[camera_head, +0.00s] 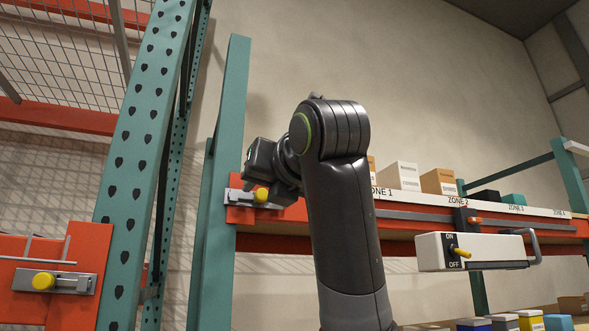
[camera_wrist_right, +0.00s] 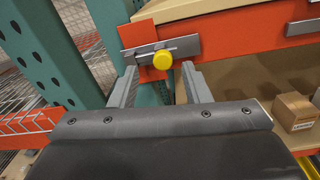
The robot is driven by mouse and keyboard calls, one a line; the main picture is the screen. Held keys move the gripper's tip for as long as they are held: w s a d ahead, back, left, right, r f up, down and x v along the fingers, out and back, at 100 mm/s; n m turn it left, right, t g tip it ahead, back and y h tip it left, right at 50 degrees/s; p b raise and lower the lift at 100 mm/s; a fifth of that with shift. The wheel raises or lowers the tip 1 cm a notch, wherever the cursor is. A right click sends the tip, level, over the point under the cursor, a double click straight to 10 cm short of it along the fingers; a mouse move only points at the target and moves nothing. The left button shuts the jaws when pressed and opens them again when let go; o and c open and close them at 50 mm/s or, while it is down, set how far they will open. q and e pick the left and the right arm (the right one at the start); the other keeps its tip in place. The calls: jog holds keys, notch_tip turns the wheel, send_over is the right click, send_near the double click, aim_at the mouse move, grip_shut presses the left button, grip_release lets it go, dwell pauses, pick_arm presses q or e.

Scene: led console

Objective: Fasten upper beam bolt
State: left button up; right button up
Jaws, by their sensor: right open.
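A yellow bolt knob (camera_head: 262,195) sits on a grey metal bar at the left end of the orange shelf beam (camera_head: 400,226), beside a teal upright (camera_head: 217,190). In the right wrist view the yellow knob (camera_wrist_right: 162,60) stands out from the bar (camera_wrist_right: 188,48), which lies across the orange bracket. My right gripper (camera_wrist_right: 158,77) is open, with its fingers pointing at the bar and the knob just ahead between their tips. No grip on the knob shows. Another yellow bolt knob (camera_head: 44,281) is on an orange beam at the lower left. My left gripper is not in view.
A white switch box (camera_head: 480,252) with ON and OFF labels and a yellow lever hangs at the right. Boxes (camera_head: 403,176) stand on the labelled shelf behind my arm. A perforated teal upright (camera_head: 145,160) stands left. A carton (camera_wrist_right: 296,112) sits below the beam.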

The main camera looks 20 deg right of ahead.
jog(key=s+d+b, duration=0.1)
jog(key=s+b, duration=0.8)
jog(key=s, duration=0.6)
jog(key=shift+w, duration=0.1)
